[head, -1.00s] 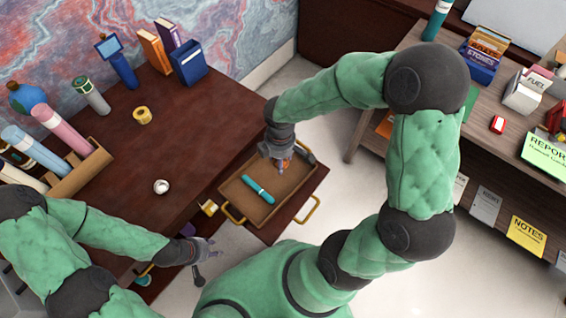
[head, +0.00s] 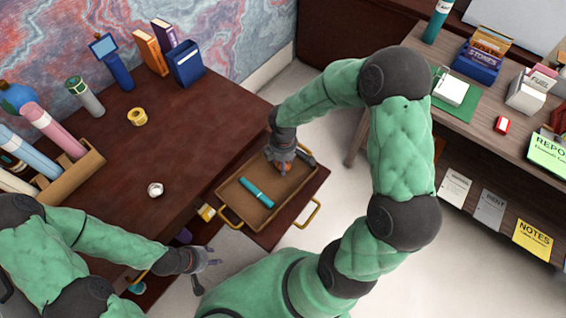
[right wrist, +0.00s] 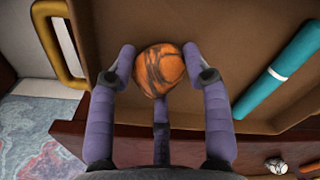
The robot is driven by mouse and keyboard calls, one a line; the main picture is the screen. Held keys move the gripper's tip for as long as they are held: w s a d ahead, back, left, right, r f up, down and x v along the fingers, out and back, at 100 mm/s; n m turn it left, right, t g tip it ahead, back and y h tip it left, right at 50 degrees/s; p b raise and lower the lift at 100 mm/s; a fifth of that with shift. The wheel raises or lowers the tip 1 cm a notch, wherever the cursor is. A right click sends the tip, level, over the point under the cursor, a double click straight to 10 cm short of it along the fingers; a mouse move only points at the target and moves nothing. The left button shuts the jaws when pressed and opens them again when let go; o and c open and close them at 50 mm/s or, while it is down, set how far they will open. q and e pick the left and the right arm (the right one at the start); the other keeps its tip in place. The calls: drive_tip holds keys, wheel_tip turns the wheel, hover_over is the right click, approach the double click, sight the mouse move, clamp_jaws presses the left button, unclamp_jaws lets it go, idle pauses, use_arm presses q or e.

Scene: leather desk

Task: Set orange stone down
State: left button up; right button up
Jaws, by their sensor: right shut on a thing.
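The orange stone (right wrist: 158,70) is round with dark veins. It sits between the purple fingers of my right gripper (right wrist: 157,85), which is shut on it. In the head view this gripper (head: 284,163) is over the upper part of the brown tray (head: 235,192), whose floor also shows in the right wrist view (right wrist: 215,25). I cannot tell whether the stone touches the tray floor. My left gripper (head: 205,271) is empty, fingers apart, beside the desk's front edge.
A teal cylinder (head: 257,192) with a white band lies in the tray; it also shows in the right wrist view (right wrist: 277,76). The tray has brass handles (head: 307,213). The dark desk (head: 190,130) holds a tape roll (head: 137,117). A shelf unit (head: 480,120) stands right.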

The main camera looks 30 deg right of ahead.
drive_tip(key=shift+f, duration=0.15)
drive_tip(key=o, duration=1.2)
wheel_tip(320, 180, up, 12)
drive_tip(key=p, duration=0.4)
drive_tip(key=shift+r+p, duration=0.2)
drive_tip(key=shift+p, duration=0.1)
